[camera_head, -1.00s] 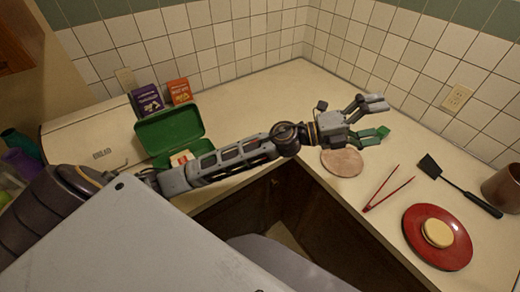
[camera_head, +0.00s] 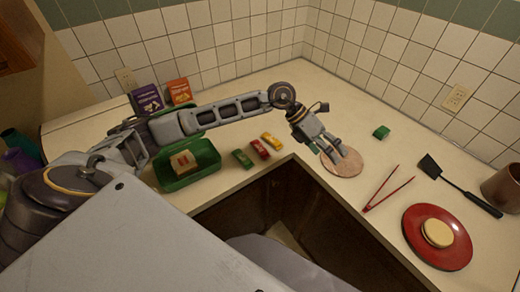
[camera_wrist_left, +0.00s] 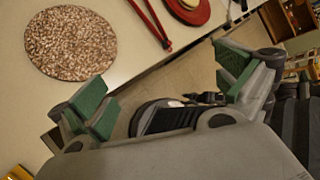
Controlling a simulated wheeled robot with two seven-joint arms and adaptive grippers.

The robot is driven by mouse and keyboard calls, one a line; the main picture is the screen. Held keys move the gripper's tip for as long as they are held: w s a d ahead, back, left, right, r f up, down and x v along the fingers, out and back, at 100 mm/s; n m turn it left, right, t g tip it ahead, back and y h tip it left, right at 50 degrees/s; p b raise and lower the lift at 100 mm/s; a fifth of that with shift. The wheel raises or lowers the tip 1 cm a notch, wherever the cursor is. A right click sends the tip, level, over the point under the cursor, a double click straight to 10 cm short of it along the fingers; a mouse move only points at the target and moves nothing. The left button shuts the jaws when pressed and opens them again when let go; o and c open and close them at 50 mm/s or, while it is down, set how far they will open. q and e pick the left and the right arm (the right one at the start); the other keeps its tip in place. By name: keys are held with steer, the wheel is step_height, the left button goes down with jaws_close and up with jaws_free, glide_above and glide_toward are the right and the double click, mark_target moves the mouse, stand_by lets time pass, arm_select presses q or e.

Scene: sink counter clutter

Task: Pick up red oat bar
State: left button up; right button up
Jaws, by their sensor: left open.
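The red bar cannot be made out in the wrist view. My right gripper is not in view.
An open green box (camera_head: 188,180) with a small item inside stands left of the bars. The speckled mat (camera_head: 342,163), red tongs (camera_head: 388,190), a spatula (camera_head: 460,187) and a red plate (camera_head: 412,228) lie to the right. A small green block (camera_head: 381,131) lies behind the mat.

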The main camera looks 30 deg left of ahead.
arm_select(q)
steer(key=w+a+f+y, duration=0.2)
steer(key=a+y, duration=0.3)
steer(key=a, duration=0.7)
steer(key=r+n+y, duration=0.1)
steer(key=y, duration=0.4)
glide_above(260, 147)
steer(key=shift+r+g, duration=0.15)
steer(key=shift+g, duration=0.25)
steer(key=shift+d, duration=0.1)
steer(key=shift+f+p, duration=0.85)
steer(key=shift+f, duration=3.45)
steer(key=shift+f, duration=0.15)
steer(key=shift+s+f+p, duration=0.15)
steer(key=shift+f+p, duration=0.65)
steer(key=shift+f, duration=1.65)
